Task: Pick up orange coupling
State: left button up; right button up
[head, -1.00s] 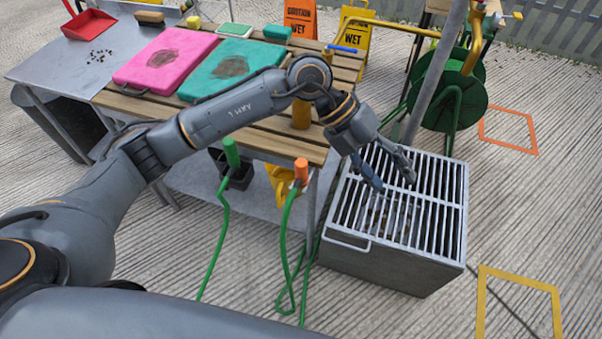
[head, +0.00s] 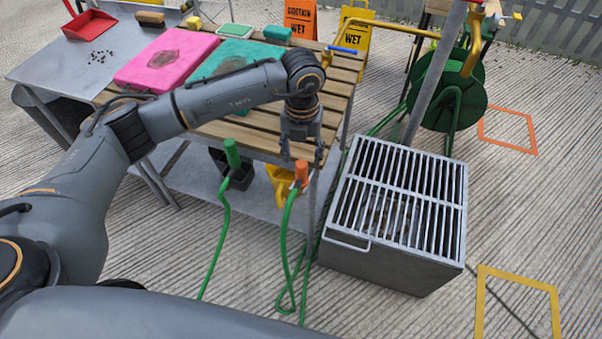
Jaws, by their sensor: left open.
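The orange coupling (head: 301,172) sits upright at the top end of a green hose (head: 284,240), at the front right edge of the slatted wooden table (head: 341,92). My left gripper (head: 303,158) points down just above and around the top of the coupling, with its fingers apart. I cannot tell whether the fingers touch it. A green coupling (head: 232,153) on another green hose stands to the left. My right gripper is not in view.
A metal grate box (head: 385,262) stands just right of the coupling. Pink (head: 140,72) and teal (head: 205,88) pads lie on the table under and behind my arm. A yellow bucket-like item (head: 281,186) is beside the hose. A green hose reel (head: 460,100) stands at the back right.

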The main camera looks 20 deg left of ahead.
aim_at(301, 163)
pick_arm(q)
jog(key=shift+s+f+p, duration=0.2)
jog(key=shift+f+p, duration=0.35)
jog(key=shift+f, duration=2.2)
grip_shut()
